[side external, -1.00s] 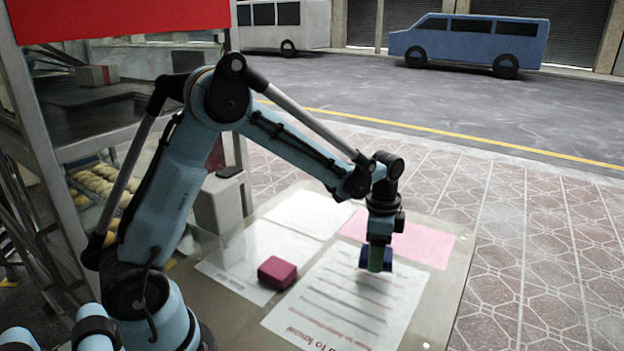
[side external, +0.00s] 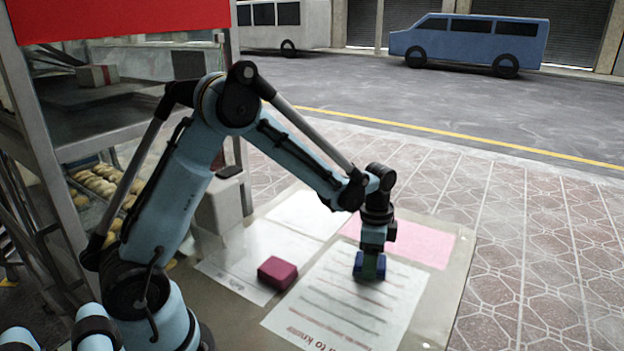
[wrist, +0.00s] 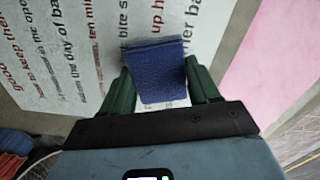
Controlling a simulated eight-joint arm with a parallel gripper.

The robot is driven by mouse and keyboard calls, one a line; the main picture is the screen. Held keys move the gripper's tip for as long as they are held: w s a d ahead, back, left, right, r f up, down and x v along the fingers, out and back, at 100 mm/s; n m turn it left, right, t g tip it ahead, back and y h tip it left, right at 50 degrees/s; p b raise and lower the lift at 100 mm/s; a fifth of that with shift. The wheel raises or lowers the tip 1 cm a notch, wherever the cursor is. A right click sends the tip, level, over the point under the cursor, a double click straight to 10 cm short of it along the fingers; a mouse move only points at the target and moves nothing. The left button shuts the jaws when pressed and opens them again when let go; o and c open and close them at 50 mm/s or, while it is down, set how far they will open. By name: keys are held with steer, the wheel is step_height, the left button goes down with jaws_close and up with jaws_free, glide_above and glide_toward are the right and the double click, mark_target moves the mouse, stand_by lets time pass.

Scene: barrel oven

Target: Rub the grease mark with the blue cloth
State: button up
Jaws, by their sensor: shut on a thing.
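The blue cloth (wrist: 158,75) is a folded dark blue pad held between the two green fingers of my gripper (wrist: 162,92) in the wrist view. My gripper (side external: 370,268) is shut on it in the side view, low over the large printed white sheet (side external: 318,308), near its upper part. I cannot tell whether the cloth touches the sheet. I cannot make out the grease mark in either view; the cloth and gripper may hide it.
A dark pink block (side external: 277,272) lies left of the printed sheet. A pink sheet (side external: 425,244) and other white papers (side external: 305,214) lie on the board. A grey box (side external: 219,205) with a dark item on top stands at the back left.

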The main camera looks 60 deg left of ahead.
steer(key=shift+w+d, duration=0.2)
steer(key=shift+d, duration=0.25)
steer(key=shift+s+d+f, duration=0.1)
steer(key=shift+s+d, duration=0.05)
steer(key=shift+d, duration=0.05)
steer(key=shift+s+a, duration=0.45)
steer(key=shift+a, duration=0.4)
steer(key=shift+s+a, duration=0.45)
steer(key=shift+a, duration=0.4)
steer(key=shift+w+d+r, duration=0.1)
steer(key=shift+w+d, duration=0.2)
steer(key=shift+d, duration=0.3)
steer(key=shift+w+d+r, duration=0.1)
steer(key=shift+w+d, duration=0.2)
steer(key=shift+d, duration=0.3)
steer(key=shift+w+d, duration=0.3)
steer(key=shift+d, duration=0.3)
steer(key=shift+a+r, duration=0.1)
steer(key=shift+r, duration=3.75)
